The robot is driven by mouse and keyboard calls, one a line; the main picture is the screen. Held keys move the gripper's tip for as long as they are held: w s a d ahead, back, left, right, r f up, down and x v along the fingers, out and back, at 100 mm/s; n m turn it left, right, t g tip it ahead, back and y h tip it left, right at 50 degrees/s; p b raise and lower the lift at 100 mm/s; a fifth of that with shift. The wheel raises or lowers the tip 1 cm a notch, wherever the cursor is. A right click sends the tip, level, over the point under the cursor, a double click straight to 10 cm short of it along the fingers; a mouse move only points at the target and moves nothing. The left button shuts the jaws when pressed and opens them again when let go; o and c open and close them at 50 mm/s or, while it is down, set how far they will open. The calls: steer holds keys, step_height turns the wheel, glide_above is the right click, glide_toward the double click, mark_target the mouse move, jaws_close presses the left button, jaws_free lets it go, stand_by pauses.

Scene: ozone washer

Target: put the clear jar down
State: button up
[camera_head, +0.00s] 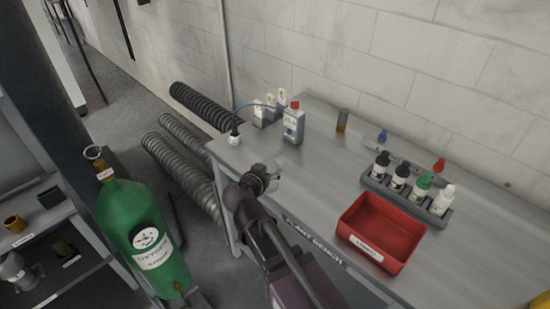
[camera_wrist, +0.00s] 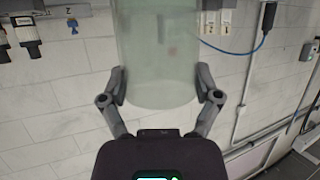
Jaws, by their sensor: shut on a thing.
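The clear jar (camera_wrist: 157,45) is a pale greenish, see-through cylinder that fills the upper middle of the wrist view. My gripper (camera_wrist: 160,84) is shut on it, with one finger on each side of its wall. In the head view my gripper (camera_head: 262,180) holds the jar (camera_head: 273,170) at the left front part of the grey plant bench (camera_head: 310,170). The jar is small and partly hidden by my gripper there. I cannot tell whether its base touches the bench top.
A red tray (camera_head: 385,228) and a rack of dropper bottles (camera_head: 408,185) stand to the right. A meter with a red top (camera_head: 294,125) and a cabled probe (camera_head: 234,138) stand behind. A green oxygen cylinder (camera_head: 142,230) is on the left. The bench middle is bare.

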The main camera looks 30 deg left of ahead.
steer(key=w+a, duration=0.2)
steer(key=w, duration=0.5)
steer(key=w+a+f+b, duration=0.1)
steer(key=w+a, duration=0.2)
steer(key=w, duration=0.4)
steer(key=shift+w+a+f, duration=0.2)
steer(key=shift+a+f, duration=0.05)
steer(key=shift+a, duration=0.05)
steer(key=shift+f+b, duration=1.8)
steer(key=shift+b, duration=0.2)
steer(key=shift+f, duration=0.15)
steer(key=o, duration=1.1)
steer(key=shift+c, duration=0.2)
steer(key=shift+r, duration=0.2)
